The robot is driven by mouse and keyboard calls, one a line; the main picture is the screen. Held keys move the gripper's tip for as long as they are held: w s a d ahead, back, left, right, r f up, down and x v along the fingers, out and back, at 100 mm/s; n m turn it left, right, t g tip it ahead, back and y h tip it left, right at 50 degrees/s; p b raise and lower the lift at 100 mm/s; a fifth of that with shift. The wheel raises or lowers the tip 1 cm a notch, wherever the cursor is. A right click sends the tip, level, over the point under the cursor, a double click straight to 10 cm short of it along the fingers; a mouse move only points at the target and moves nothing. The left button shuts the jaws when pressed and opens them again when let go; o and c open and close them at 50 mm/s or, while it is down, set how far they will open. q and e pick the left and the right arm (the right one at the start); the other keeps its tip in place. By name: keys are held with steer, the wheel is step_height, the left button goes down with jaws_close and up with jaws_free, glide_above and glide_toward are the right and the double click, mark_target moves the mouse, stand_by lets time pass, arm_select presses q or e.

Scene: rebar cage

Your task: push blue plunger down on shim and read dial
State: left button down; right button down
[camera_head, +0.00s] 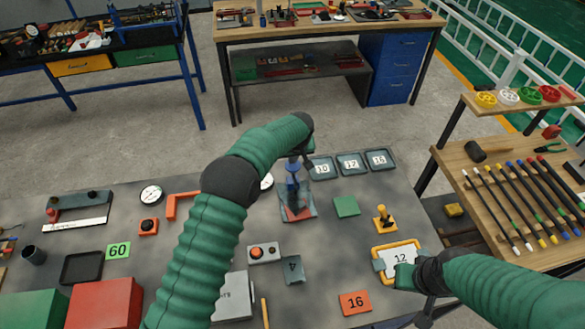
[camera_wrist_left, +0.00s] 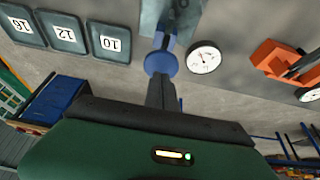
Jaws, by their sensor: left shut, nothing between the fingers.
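The blue plunger (camera_head: 293,167) stands upright on a grey-blue stand with a red patch (camera_head: 298,213) at the table's middle. In the left wrist view its round blue collar (camera_wrist_left: 161,63) is right at my left fingertips (camera_wrist_left: 160,82). My left gripper (camera_head: 308,160) is shut and empty, at the plunger's top; exact contact is unclear. I cannot clearly make out the shim. My right gripper (camera_head: 405,278) is at the yellow-framed 12 card (camera_head: 401,257); its fingers are unclear.
Numbered grey tiles (camera_head: 350,163) lie behind the stand, with a green block (camera_head: 346,206) to its right. A yellow joystick (camera_head: 384,219), button box (camera_head: 263,252) and orange 16 card (camera_head: 355,302) are nearby. A second dial (camera_head: 151,194) is at left.

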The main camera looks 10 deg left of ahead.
arm_select(q)
steer(key=shift+d+f, duration=0.25)
steer(key=shift+f, duration=0.05)
steer(key=shift+a+f+b, duration=0.2)
steer(key=shift+f+b, duration=0.2)
steer(key=shift+b, duration=0.05)
steer(key=shift+f+b, duration=0.3)
steer(key=shift+f, duration=0.15)
steer(key=shift+s+d+f, duration=0.1)
steer(key=shift+s+f, duration=0.05)
steer(key=shift+f, duration=0.15)
steer(key=shift+r, duration=0.1)
steer(key=shift+r+p, duration=1.8)
steer(key=shift+r, duration=1.75)
